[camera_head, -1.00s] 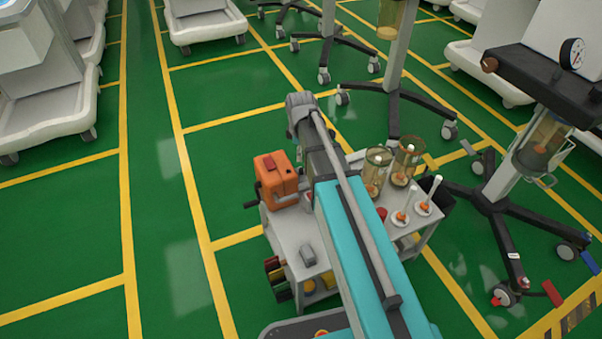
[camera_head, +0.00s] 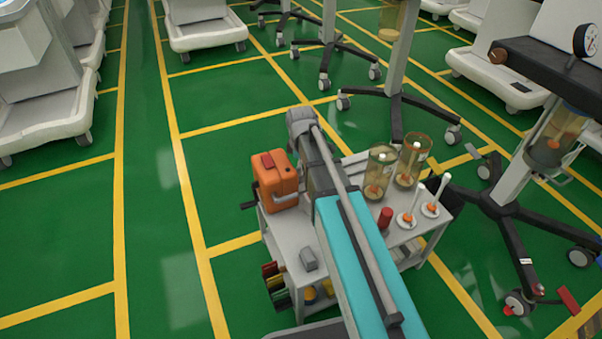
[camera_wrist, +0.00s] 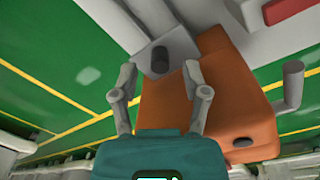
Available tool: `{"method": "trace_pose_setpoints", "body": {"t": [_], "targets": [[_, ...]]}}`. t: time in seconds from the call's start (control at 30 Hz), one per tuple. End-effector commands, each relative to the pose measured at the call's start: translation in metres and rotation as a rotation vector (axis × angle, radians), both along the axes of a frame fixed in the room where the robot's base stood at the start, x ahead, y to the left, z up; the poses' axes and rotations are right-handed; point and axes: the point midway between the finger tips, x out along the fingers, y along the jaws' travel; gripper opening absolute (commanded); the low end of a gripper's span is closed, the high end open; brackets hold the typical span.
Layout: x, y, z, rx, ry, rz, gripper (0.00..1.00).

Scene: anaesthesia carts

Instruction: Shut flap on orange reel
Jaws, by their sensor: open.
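The orange reel (camera_head: 275,184) is a boxy orange case on the back left of the trolley top, with a dark red piece (camera_head: 267,161) on its top and a dark crank at its left side. I cannot tell which part is the flap or whether it is open. In the wrist view the orange reel (camera_wrist: 236,95) fills the middle right, with a grey crank handle at its right. My gripper (camera_wrist: 159,80) has its two fingers apart and nothing between the tips. The right finger overlaps the reel's edge in the picture; contact cannot be told. My arm hides the gripper in the head view.
The grey trolley (camera_head: 290,239) also carries two amber jars (camera_head: 379,172), a red cylinder (camera_head: 385,219), two white-handled tools and a small grey block (camera_head: 309,259). A wheeled stand (camera_head: 503,209) is at the right. Green floor left of the trolley is clear.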

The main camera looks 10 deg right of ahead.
Motion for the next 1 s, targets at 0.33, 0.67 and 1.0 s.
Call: {"method": "trace_pose_setpoints", "body": {"t": [0.33, 0.67, 1.0], "targets": [[0.0006, -0.0004, -0.015, 0.0, 0.0, 0.0, 0.59], [0.0007, -0.0003, -0.0149, 0.0, 0.0, 0.0, 0.59], [0.0006, -0.0001, -0.0149, 0.0, 0.0, 0.0, 0.0]]}}
